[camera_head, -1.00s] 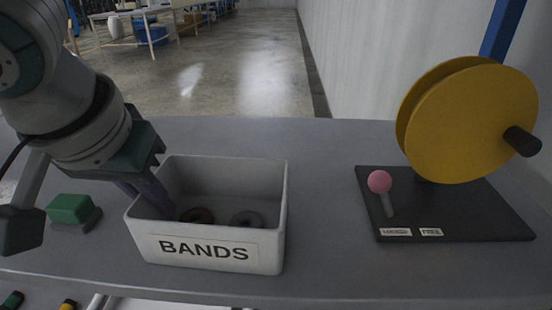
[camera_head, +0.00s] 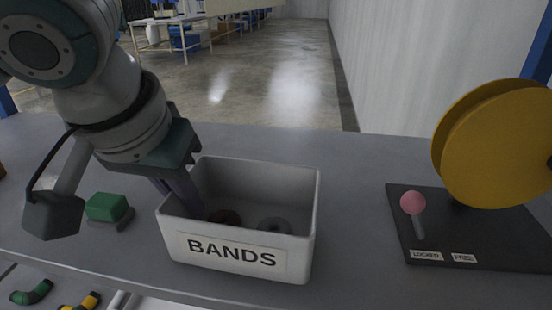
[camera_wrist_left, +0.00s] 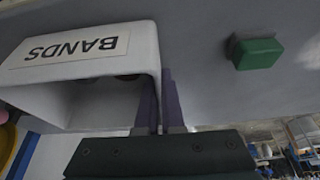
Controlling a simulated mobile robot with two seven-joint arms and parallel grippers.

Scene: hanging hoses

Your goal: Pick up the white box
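The white box (camera_head: 300,215), labelled BANDS, stands upright on the grey table. It is open at the top, and dark rings (camera_head: 272,224) lie on its floor. My left gripper (camera_head: 184,198) reaches down at the box's left wall. In the left wrist view, its two purple fingers (camera_wrist_left: 160,105) stand on either side of that wall, one inside the box and one outside. They sit close against the wall, with no clear gap. The box (camera_wrist_left: 100,68) also shows there with its label upside down. My right gripper is in neither view.
A green block (camera_head: 106,206) lies on the table left of the box. To the right, a dark base (camera_head: 480,235) carries a yellow reel (camera_head: 490,145) and a pink-knobbed lever (camera_head: 413,203). The table between box and base is clear.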

